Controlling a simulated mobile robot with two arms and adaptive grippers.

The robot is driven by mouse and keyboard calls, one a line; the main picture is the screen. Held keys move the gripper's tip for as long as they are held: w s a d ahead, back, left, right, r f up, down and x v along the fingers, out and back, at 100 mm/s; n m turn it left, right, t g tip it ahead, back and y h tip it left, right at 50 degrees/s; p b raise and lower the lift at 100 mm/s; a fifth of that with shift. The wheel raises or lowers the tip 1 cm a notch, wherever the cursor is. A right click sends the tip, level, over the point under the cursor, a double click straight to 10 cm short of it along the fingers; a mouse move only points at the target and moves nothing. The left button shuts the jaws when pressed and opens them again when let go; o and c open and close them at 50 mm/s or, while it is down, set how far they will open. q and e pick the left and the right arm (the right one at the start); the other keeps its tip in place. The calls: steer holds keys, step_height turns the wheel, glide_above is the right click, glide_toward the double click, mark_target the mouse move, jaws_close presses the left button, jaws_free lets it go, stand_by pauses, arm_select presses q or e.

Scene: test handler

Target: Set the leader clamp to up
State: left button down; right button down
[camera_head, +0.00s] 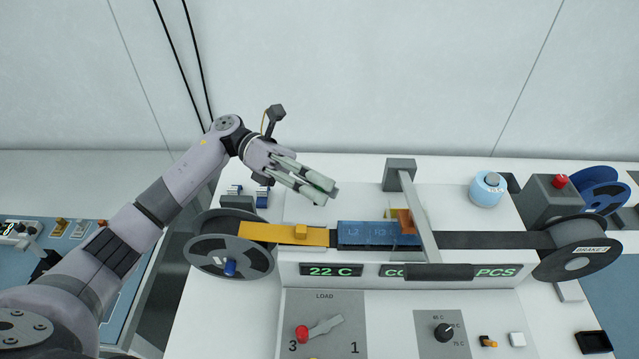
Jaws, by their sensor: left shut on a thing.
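The yellow leader strip (262,232) runs from the left reel to the blue blocks on the machine. A small yellow-orange block (300,231), which looks like the leader clamp, sits on this strip; I cannot tell whether it is up or down. My left gripper (327,190) comes in from the left, above and behind the strip in the picture, apart from the block. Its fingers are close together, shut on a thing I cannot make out. My right gripper is not in view.
A grey bar (418,215) with a black handle crosses the track. The left reel (228,250) and right reel (582,250) flank the machine. A blue-white round part (488,190) stands at the back right.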

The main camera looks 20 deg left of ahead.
arm_select(q)
steer(key=shift+w+f, duration=0.1)
steer(key=shift+w+b, duration=0.15)
steer(key=shift+b, duration=0.4)
steer(key=w+n+h+b, duration=0.1)
steer(key=b, duration=0.2)
steer(key=w+a+r+n+b, duration=0.1)
steer(key=w+b, duration=0.1)
steer(key=b, duration=0.1)
steer(key=shift+w+r+n+h, duration=0.1)
steer(key=shift+r+n+h, duration=0.1)
steer(key=shift+n+h, duration=0.15)
steer(key=shift+w+a+r+b, duration=0.15)
steer(key=shift+w+r+b, duration=0.2)
steer(key=shift+b, duration=0.05)
steer(key=c, duration=1.9)
jaws_free()
steer(key=o, duration=0.3)
steer(key=shift+w, duration=0.25)
steer(key=shift+o, duration=0.2)
steer(key=shift+s, duration=0.1)
